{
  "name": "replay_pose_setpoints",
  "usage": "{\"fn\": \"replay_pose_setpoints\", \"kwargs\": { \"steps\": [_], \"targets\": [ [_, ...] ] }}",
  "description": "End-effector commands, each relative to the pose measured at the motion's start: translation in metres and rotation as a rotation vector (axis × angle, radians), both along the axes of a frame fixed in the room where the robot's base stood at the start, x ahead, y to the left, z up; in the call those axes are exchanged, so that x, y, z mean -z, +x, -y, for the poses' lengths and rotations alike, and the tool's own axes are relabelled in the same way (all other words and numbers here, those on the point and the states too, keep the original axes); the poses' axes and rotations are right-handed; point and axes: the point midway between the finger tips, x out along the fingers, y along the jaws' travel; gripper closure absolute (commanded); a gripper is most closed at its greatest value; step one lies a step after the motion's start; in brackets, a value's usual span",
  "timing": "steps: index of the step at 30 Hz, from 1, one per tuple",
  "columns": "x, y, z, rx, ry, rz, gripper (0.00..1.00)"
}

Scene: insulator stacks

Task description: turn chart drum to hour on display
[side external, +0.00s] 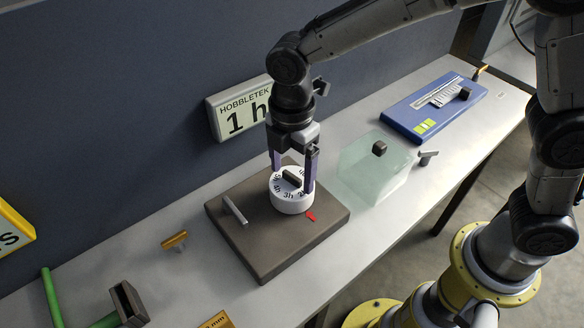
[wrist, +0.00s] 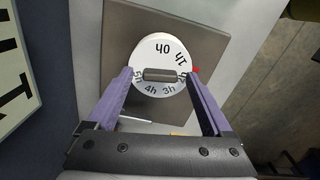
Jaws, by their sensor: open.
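The white chart drum (side external: 291,203) sits on a brown base plate (side external: 235,243), with hour marks on its top and a dark grip bar (wrist: 160,74) across the middle. My gripper (side external: 292,178) is open, with its purple fingers on either side of the drum top, in line with the ends of the bar. Contact cannot be told. The wrist view shows 0h, 1h, 3h, 4h and 5h on the drum (wrist: 150,50). A red pointer (side external: 310,215) is beside the drum; the mark nearest it is partly hidden by a finger. The display (side external: 240,112) reads 1 h, partly covered by my arm.
A silver bar (side external: 235,210) stands on the plate's left. To the right are a translucent block (side external: 365,175) with a dark knob and a blue instrument (side external: 435,105). Left are an orange-topped piece (side external: 174,240) and green and brown parts (side external: 128,303).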

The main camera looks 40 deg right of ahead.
Motion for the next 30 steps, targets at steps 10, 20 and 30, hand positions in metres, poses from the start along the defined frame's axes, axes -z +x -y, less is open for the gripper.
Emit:
{"fn": "replay_pose_setpoints", "kwargs": {
  "steps": [10, 20, 30],
  "targets": [
    [0.0011, -0.0002, 0.0001, 0.0, 0.0, -0.001, 0.28],
    [0.0008, -0.0002, 0.0001, 0.0, 0.0, 0.0, 0.87],
    [0.0003, -0.0001, 0.0, 0.028, 0.0, 0.0, 1.0]
  ]
}}
